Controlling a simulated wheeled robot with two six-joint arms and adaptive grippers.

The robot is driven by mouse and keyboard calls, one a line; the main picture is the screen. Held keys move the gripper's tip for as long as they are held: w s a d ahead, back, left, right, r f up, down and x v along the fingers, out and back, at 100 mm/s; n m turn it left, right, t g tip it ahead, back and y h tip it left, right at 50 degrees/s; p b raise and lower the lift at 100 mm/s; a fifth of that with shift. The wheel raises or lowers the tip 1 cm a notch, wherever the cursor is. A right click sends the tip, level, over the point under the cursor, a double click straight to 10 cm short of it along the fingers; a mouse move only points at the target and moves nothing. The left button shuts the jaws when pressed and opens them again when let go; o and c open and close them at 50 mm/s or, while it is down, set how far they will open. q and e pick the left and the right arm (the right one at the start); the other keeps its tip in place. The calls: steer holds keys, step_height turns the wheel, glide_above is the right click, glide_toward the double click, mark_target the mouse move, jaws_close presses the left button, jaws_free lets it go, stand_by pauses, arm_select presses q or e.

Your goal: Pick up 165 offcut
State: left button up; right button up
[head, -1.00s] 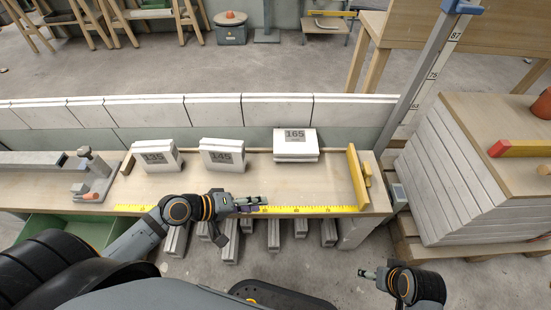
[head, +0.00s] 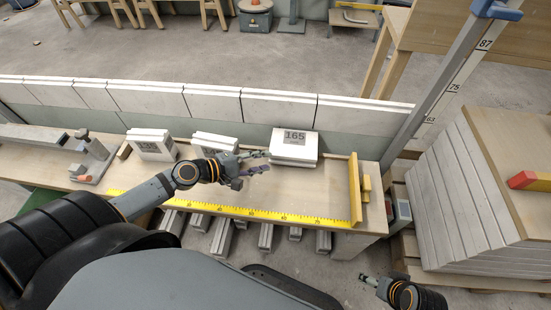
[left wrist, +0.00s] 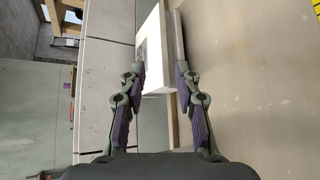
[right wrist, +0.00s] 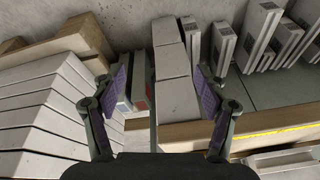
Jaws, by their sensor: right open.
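The 165 offcut (head: 295,147) is a white block marked 165, lying at the back of the bench against the wall, right of the other blocks. My left gripper (head: 268,162) is just left of it in the head view. In the left wrist view the offcut (left wrist: 155,50) lies ahead, between the open fingers of the left gripper (left wrist: 160,72); I cannot tell whether they touch it. My right gripper (head: 368,279) is low, off the bench's front right. In the right wrist view that gripper (right wrist: 155,80) is open, with no object held.
Two more marked blocks, the 135 (head: 152,145) and the 145 (head: 215,146), stand to the left on the bench (head: 310,190). A yellow measuring strip (head: 230,209) runs along the front edge. A yellow stop (head: 355,190) stands at the right end. Stacked boards (head: 465,180) lie further right.

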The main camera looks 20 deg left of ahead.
mark_target(288, 157)
arm_select(q)
steer(key=b+x, duration=0.2)
steer(key=x, duration=0.6)
steer(key=shift+f+b, duration=0.2)
steer(key=shift+b, duration=0.2)
steer(key=shift+w+d+f, duration=0.15)
steer(key=shift+w+d, duration=0.2)
steer(key=shift+w, duration=0.1)
arm_select(e)
steer(key=shift+w+a+f+t+y, duration=0.1)
steer(key=shift+w+a+f+t, duration=0.1)
steer(key=shift+f+t, duration=0.25)
steer(key=shift+w+a+f+t+y, duration=0.1)
steer(key=shift+a+f+t, duration=0.15)
steer(key=shift+f, duration=0.4)
steer(key=shift+w+a+f+t+y, duration=0.1)
steer(key=shift+a+f+t, duration=0.05)
steer(key=shift+f+t, duration=0.35)
arm_select(q)
steer(key=shift+c, duration=0.2)
jaws_close()
